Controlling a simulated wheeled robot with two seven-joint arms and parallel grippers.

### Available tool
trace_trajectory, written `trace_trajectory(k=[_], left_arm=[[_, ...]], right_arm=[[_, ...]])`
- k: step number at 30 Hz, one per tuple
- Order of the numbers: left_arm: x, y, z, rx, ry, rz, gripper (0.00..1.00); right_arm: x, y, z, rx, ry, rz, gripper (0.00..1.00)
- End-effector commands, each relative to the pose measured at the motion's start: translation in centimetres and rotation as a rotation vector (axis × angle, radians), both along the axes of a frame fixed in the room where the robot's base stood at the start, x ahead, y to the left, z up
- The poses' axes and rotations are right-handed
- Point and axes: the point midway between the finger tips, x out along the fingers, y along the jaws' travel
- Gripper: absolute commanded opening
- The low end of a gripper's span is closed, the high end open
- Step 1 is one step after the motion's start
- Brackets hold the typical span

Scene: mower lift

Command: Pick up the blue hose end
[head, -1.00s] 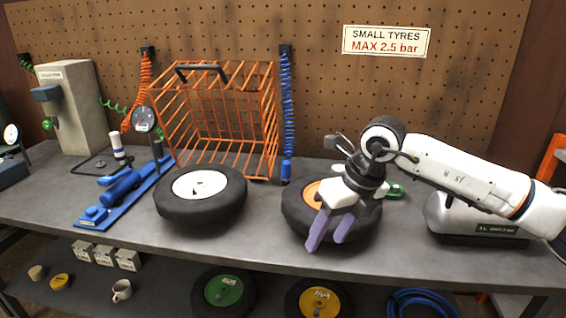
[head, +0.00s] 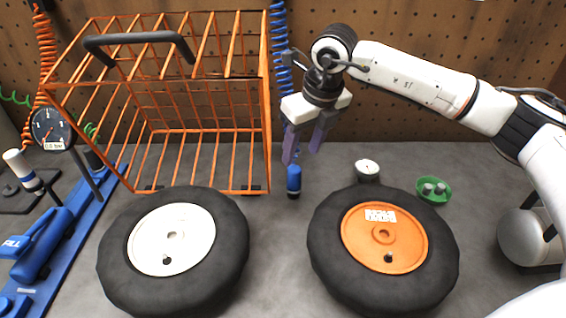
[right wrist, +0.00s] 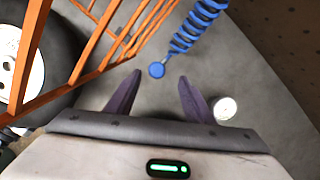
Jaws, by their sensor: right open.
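The blue hose end (head: 293,181) hangs just above or at the bench top, right of the orange cage, below its coiled blue hose (head: 281,60). My right gripper (head: 304,158) is open and empty. Its purple fingers point down in front of the coil, with the tips a little above the hose end in the head view. In the right wrist view the round blue hose end (right wrist: 157,70) shows between and just beyond the two fingertips (right wrist: 160,78), touching neither as far as I can see. My left gripper is not in view.
The orange wire cage (head: 268,120) stands close on the left. A white-hub tyre (head: 115,255) and an orange-hub tyre (head: 330,245) lie in front. A small white-topped gauge (head: 367,170) and a green dish (head: 447,192) are to the right. Bench between the tyres is clear.

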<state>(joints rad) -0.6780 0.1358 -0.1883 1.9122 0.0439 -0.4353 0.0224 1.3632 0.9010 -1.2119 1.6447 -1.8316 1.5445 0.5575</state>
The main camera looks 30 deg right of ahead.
Motion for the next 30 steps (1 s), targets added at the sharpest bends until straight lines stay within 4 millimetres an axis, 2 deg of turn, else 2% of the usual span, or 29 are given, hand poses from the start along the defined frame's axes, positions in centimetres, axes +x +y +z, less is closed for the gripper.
trace_trajectory(k=[3, 7, 11, 20, 29, 30], left_arm=[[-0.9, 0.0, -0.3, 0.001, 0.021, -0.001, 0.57], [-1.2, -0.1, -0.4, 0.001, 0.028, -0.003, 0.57], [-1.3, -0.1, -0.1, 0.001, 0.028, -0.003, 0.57], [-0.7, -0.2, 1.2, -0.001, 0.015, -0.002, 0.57], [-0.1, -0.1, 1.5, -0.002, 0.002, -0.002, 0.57], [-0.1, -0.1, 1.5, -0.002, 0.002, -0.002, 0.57]], right_arm=[[0.5, 0.1, -1.9, -0.001, 0.003, 0.001, 0.48], [0.9, 0.2, -3.2, 0.0, 0.001, 0.0, 0.48], [1.1, 0.3, -4.1, 0.0, 0.002, 0.001, 0.48], [2.1, 0.9, -8.0, 0.0, 0.002, 0.0, 0.48], [2.3, 0.9, -8.6, 0.0, 0.0, 0.0, 0.48], [2.3, 0.9, -8.6, 0.0, 0.0, 0.0, 0.43]])
